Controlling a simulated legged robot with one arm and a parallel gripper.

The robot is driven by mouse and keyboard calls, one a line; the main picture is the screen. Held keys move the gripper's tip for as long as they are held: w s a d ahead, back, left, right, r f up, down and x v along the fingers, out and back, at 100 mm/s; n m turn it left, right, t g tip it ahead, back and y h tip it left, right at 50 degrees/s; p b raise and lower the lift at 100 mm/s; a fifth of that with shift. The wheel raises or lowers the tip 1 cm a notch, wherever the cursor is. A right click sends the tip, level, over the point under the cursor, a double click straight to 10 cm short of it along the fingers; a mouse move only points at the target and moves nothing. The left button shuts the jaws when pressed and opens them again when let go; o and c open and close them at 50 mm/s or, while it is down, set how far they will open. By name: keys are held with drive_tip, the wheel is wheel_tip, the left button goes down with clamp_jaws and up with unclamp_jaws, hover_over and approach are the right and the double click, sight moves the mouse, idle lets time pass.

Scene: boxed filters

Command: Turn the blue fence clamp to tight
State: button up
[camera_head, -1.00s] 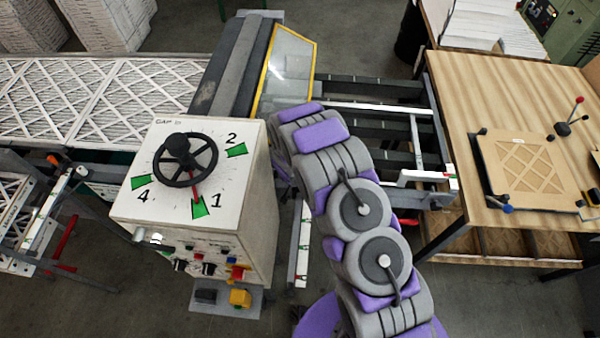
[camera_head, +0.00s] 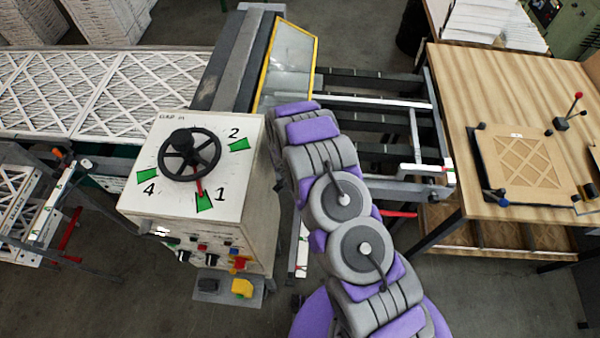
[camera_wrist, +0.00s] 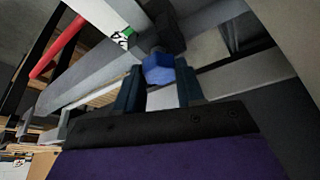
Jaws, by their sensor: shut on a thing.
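The blue fence clamp (camera_wrist: 158,68) shows in the wrist view as a small blue knob on a dark block, at the upper middle. My gripper (camera_wrist: 158,88) has its two dark fingers on either side of the knob and is shut on it. Just above the knob is a white strip with a green mark (camera_wrist: 124,36); its lettering is too small to read. In the head view my arm hides the gripper and the clamp.
A machine box with a black handwheel (camera_head: 189,154) stands left of my arm. A yellow-framed guard (camera_head: 286,62) and dark rails (camera_head: 370,78) lie beyond it. A wooden table (camera_head: 455,95) is at right. A red bar (camera_wrist: 58,47) shows at upper left in the wrist view.

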drive_tip(key=o, duration=0.6)
drive_tip(key=shift+w+a+r, duration=0.1)
drive_tip(key=shift+w, duration=0.05)
drive_tip(key=shift+o, duration=0.8)
drive_tip(key=shift+a, duration=0.1)
drive_tip(key=shift+d+n, duration=0.2)
drive_tip(key=shift+n, duration=0.1)
drive_tip(key=n+b, duration=0.1)
drive_tip(key=n+y+b, duration=0.1)
drive_tip(key=b, duration=0.1)
drive_tip(key=shift+d+f+t+b, duration=0.15)
drive_tip(key=shift+f+t+b, duration=0.15)
drive_tip(key=n+b, duration=0.2)
drive_tip(key=b, duration=0.2)
drive_tip(key=shift+y, duration=0.3)
